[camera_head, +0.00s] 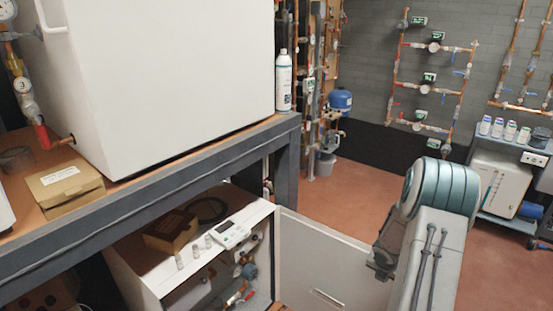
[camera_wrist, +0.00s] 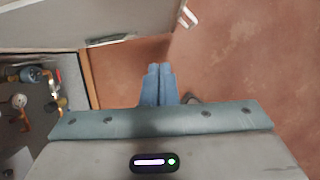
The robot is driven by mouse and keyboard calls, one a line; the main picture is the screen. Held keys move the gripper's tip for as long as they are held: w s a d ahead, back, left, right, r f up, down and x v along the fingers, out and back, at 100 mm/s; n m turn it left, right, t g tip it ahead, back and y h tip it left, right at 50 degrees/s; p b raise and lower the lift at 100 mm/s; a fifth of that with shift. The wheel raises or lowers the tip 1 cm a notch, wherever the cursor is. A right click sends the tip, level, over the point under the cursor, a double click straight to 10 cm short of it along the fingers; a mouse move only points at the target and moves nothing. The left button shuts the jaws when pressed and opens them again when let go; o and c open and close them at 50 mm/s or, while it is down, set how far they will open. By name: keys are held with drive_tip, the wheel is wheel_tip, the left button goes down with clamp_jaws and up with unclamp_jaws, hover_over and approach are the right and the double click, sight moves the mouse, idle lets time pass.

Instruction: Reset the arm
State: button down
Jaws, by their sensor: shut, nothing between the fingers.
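My gripper (camera_wrist: 158,84) shows in the wrist view as two blue-grey fingers side by side. They are closed against each other with nothing between them, above the red-brown floor. In the head view my grey arm, with its teal-banded joint, rises at the lower right, in front of the open door (camera_head: 325,258) of a white cabinet. My fingertips cannot be made out there.
The white cabinet (camera_head: 147,273) stands open under a dark-framed bench (camera_head: 190,160). Its pipes (camera_wrist: 45,85) show at the left of the wrist view. A cart (camera_head: 476,205) stands at the right. Open floor (camera_head: 345,185) lies between bench and back wall.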

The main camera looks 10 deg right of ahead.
drive_tip(key=s+a+r+m+h, duration=0.1)
drive_tip(key=s+a+r+m, duration=0.1)
drive_tip(key=a+r+m, duration=0.65)
drive_tip(key=s+a+r+m, duration=0.3)
drive_tip(key=a+r+m, duration=0.2)
drive_tip(key=r, duration=0.7)
drive_tip(key=s+a+r+m+y, duration=0.2)
drive_tip(key=s+a+r+m, duration=0.1)
drive_tip(key=s+a+m, duration=0.3)
drive_tip(key=s+a+r+m+y, duration=0.2)
drive_tip(key=s+a+r+m, duration=0.2)
drive_tip(key=s+a, duration=0.6)
drive_tip(key=shift+s+a+r+m, duration=0.25)
drive_tip(key=shift+a+m, duration=0.4)
drive_tip(key=shift+m, duration=0.5)
drive_tip(key=shift+d, duration=0.1)
